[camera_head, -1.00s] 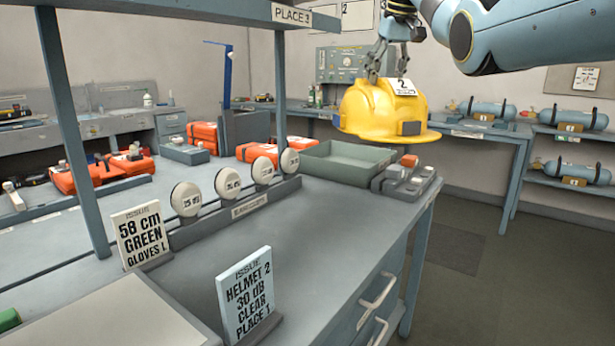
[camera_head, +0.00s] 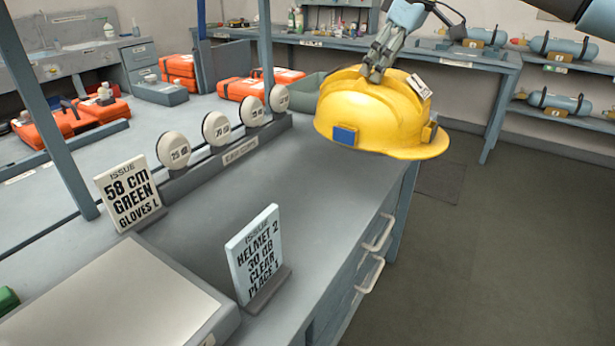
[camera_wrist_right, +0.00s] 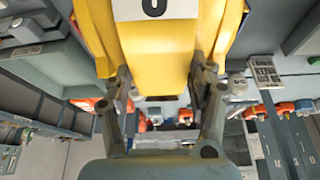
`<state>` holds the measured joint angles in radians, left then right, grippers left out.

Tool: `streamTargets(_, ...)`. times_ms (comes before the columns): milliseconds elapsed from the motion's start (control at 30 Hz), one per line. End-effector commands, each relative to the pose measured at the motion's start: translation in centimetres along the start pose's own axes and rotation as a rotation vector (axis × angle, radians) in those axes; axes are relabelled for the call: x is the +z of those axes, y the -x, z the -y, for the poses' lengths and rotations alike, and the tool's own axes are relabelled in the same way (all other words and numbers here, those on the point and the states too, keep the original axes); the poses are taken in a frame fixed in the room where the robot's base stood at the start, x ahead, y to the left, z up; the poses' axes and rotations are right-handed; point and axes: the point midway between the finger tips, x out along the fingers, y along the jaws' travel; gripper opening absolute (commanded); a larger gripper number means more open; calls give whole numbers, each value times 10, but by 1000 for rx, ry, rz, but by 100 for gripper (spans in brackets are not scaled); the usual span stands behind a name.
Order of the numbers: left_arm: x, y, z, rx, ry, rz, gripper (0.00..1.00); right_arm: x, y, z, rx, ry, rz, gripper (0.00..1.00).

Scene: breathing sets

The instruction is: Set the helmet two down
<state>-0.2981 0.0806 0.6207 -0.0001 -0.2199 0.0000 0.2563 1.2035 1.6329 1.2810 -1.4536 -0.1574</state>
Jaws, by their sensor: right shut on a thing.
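The yellow helmet (camera_head: 375,112) hangs in the air above the far right end of the grey bench (camera_head: 315,200). It has a blue square on its near side and a white tag on top. My right gripper (camera_head: 376,72) is shut on the top of the helmet. In the right wrist view the yellow shell (camera_wrist_right: 170,50) lies between the fingers, with part of a dark number on its white tag. A card (camera_head: 256,255) on the bench reads "HELMET 2, 30 dB, CLEAR, PLACE 1". My left gripper is not in view.
A row of several round white ear-cup discs (camera_head: 216,128) stands along the bench. A second card (camera_head: 130,195) reads "58 CM GREEN GLOVES L". A pale flat pad (camera_head: 120,300) lies at the near left. The bench middle is clear. Blue posts rise at the left.

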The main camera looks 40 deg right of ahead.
Motion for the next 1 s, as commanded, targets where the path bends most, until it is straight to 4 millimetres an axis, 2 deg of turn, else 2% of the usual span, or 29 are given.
streamTargets(200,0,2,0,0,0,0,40,12,-4,18,-17,47,2,0)
streamTargets(367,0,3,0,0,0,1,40,10,-10,25,-26,53,-7,0)
streamTargets(567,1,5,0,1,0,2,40,-7,-32,38,-31,52,-12,0)
streamTargets(900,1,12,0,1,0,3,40,-45,-90,71,-29,52,-7,0)
streamTargets(1000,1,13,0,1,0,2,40,-52,-102,75,-26,52,-5,0)
